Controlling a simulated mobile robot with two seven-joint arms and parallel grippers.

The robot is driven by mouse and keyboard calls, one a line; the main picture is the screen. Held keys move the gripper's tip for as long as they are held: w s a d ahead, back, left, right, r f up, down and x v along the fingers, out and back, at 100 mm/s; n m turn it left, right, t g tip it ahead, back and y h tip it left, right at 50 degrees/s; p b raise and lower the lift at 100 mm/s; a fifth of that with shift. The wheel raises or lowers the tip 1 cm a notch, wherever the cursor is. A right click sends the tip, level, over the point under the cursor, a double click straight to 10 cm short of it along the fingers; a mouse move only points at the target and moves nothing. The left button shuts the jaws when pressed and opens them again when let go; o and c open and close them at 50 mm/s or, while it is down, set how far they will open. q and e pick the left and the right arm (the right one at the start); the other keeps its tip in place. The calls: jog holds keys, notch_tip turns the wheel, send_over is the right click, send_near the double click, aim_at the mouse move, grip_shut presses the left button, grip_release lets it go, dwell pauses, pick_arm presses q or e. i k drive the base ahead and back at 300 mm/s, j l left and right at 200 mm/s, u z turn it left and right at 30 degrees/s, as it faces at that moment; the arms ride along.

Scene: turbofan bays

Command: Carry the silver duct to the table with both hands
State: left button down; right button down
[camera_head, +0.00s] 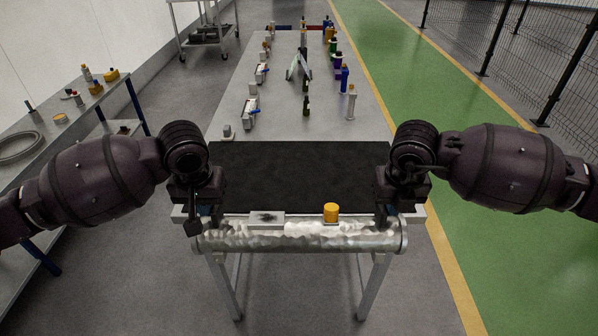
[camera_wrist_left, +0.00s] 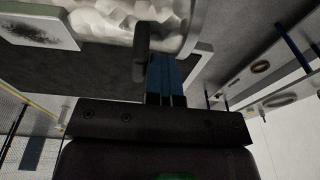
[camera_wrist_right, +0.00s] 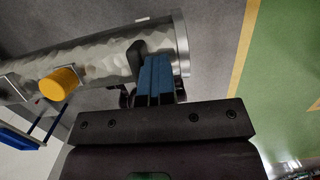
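The silver duct (camera_head: 300,238) is a long crumpled-looking metal tube lying crosswise along the front edge of the dark-topped table (camera_head: 298,175). A grey box and a yellow cap (camera_head: 331,212) sit on its upper side. My left gripper (camera_head: 203,222) is at the duct's left end, and my right gripper (camera_head: 387,214) is at its right end. In both wrist views the blue fingers are close together against a dark grip by the duct (camera_wrist_left: 120,22) (camera_wrist_right: 105,58). The contact is partly hidden. I cannot tell whether the table bears the duct.
The long table behind the dark top holds several bottles and small parts (camera_head: 338,78). A side bench (camera_head: 60,125) stands at the left and a trolley (camera_head: 205,40) at the back left. A green walkway (camera_head: 440,110) and mesh fence are at the right.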

aim_at(299, 178)
jog(key=i, duration=1)
